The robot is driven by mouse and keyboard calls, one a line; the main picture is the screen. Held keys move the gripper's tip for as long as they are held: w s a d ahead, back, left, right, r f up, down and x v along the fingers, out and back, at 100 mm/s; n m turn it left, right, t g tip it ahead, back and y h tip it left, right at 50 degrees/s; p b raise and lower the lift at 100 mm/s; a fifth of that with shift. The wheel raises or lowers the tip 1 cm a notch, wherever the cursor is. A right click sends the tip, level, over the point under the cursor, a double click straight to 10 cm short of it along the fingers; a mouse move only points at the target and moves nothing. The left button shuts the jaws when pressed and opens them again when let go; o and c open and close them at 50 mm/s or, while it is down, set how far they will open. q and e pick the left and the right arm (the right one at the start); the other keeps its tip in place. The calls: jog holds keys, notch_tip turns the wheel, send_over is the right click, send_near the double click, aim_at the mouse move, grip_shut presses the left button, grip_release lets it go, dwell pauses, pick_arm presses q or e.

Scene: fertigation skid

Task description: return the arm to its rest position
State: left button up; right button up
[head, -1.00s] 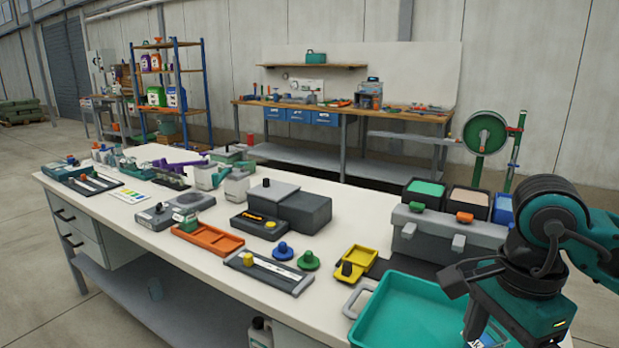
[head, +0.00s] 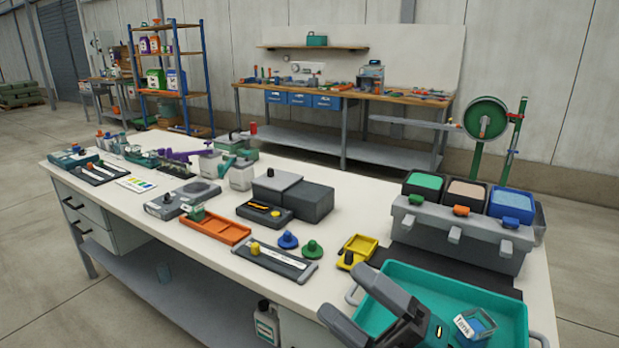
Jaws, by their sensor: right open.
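My right gripper (head: 346,294) shows at the bottom of the head view, right of centre. Its two dark fingers are spread apart with nothing between them, and it is in front of the left part of a teal tray (head: 510,300). The gripper hides part of that tray's left side. Only the hand and fingers of my right arm show; the rest is out of the picture. My left gripper and arm are not in view.
A small clear blue box (head: 480,323) labelled "Tank" is in the tray. A grey holder (head: 480,242) with three coloured bins stands behind it. A yellow tray (head: 362,246), green knob (head: 312,250) and orange tray (head: 215,228) lie to the left on the white bench.

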jog(key=d+f+m+t+h+p, duration=0.15)
jog(key=d+f+m+h, duration=0.25)
jog(key=f+m+h, duration=0.5)
jog(key=d+f+m+t+h, duration=0.3)
jog(key=d+f+m+h, duration=0.3)
jog(key=m, duration=0.4)
jog(key=s+d+f+m+g+h, duration=0.2)
jog(key=s+f+m+g, duration=0.4)
jog(key=s+f, duration=0.3)
notch_tip(320, 180, down, 4)
jog(key=shift+f+m+h+p, duration=0.1)
jog(key=shift+m+h+p, duration=0.2)
jog(key=shift+m+p, duration=0.1)
